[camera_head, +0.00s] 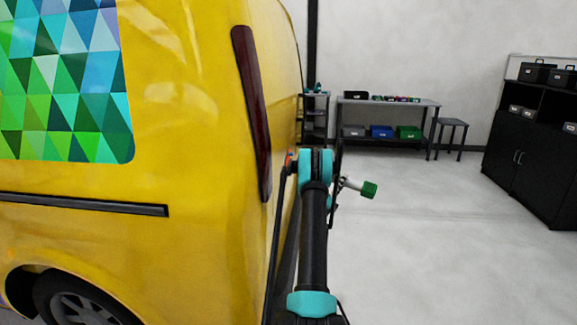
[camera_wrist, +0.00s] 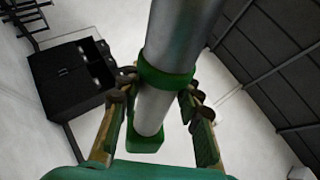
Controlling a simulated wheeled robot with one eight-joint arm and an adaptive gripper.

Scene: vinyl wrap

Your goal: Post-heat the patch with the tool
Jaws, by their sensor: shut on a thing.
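The tool (camera_wrist: 155,110) is a silver-grey cylinder with a green collar and a green end. It fills the middle of the wrist view, between the two fingers of my gripper (camera_wrist: 155,112), which is shut on it. In the head view the green end of the tool (camera_head: 369,189) sticks out to the right of my arm; my gripper there is mostly hidden behind the arm. The patch (camera_head: 65,85), a panel of green, blue and teal triangles, lies on the side of the yellow van (camera_head: 190,130) at the upper left. The tool is well apart from it, right of the van's rear corner.
The van's dark red tail light (camera_head: 253,110) is just left of my arm. A workbench (camera_head: 388,103) with bins, a stool (camera_head: 452,125) and a black cabinet (camera_head: 535,145) stand at the back right. The grey floor (camera_head: 440,250) between is clear.

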